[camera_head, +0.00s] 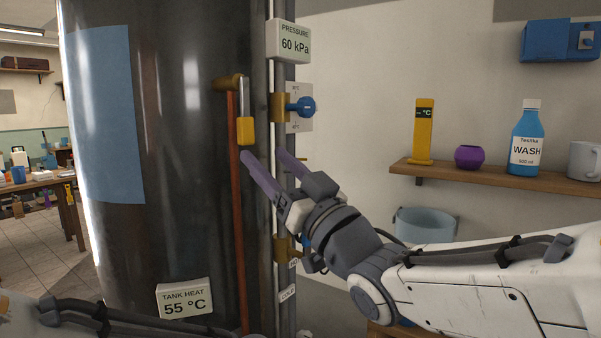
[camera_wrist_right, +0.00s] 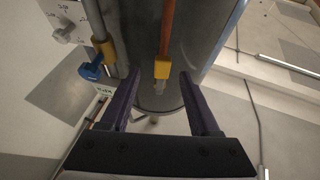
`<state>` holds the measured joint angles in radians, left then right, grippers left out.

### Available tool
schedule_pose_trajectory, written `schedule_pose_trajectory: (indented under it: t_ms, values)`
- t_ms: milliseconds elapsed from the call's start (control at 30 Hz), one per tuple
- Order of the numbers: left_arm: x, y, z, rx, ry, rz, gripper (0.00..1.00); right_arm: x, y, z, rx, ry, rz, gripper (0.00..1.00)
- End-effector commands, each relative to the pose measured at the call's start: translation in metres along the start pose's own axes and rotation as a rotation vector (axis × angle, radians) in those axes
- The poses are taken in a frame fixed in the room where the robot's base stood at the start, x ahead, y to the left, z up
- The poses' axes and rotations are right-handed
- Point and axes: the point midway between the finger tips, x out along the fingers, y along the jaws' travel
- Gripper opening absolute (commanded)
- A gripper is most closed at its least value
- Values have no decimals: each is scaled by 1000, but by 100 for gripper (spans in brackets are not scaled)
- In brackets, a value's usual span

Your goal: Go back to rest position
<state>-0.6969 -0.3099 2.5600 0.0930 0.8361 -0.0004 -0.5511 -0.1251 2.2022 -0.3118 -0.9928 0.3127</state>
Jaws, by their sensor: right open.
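My right gripper (camera_head: 263,157) is open and empty, raised in front of the dark tank (camera_head: 165,130).
A blue-handled valve (camera_head: 301,107) sits on the grey pipe right of the padlock. A pressure sign (camera_head: 290,40) is above it. A shelf (camera_head: 500,178) holds a yellow thermometer (camera_head: 423,130), purple pot (camera_head: 468,157), wash bottle (camera_head: 526,140) and mug (camera_head: 584,160). A bucket (camera_head: 425,224) is below.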

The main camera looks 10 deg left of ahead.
Motion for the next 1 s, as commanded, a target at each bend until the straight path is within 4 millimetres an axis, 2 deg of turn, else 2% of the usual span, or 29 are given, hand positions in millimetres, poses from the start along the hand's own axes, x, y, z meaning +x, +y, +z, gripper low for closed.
schedule_pose_trajectory:
  t_ms: [67, 133, 267, 300, 367, 400, 467, 500, 600, 733, 800, 900, 1000]
  values:
    - [-8, 1, 0, 0, 0, 0, 43, -3, 5, 16, 2, -98, 40, 62]
    - [-16, 1, -1, 0, 0, 0, 43, -12, 11, 40, 6, -236, 90, 62]
    - [-31, 2, -2, 0, 0, 0, 43, -53, 18, 98, 20, -573, 184, 62]
    - [-35, 3, -2, 0, 0, 0, 43, -71, 18, 115, 27, -684, 206, 62]
    - [-42, 3, -2, 0, 0, 0, 43, -103, 15, 137, 38, -850, 231, 62]
    - [-46, 3, -2, 0, 0, 0, 43, -126, 12, 150, 48, -963, 242, 62]
    - [-53, 4, -3, 0, 0, 0, 43, -164, 4, 164, 63, -1132, 252, 62]
    - [-57, 4, -3, 0, 0, 0, 43, -190, -2, 170, 73, -1242, 258, 62]
    - [-66, 5, -4, 0, 0, 0, 43, -254, -21, 176, 108, -1501, 246, 62]
    - [-74, 5, -4, 0, 0, 0, 43, -318, -44, 168, 150, -1758, 211, 62]
    - [-76, 6, -4, 0, 0, 0, 43, -340, -53, 162, 166, -1850, 192, 62]
    - [-78, 6, -4, 0, 0, 0, 43, -359, -60, 155, 183, -1926, 175, 62]
    - [-78, 6, -4, 0, 0, 0, 43, -363, -61, 154, 185, -1941, 172, 62]
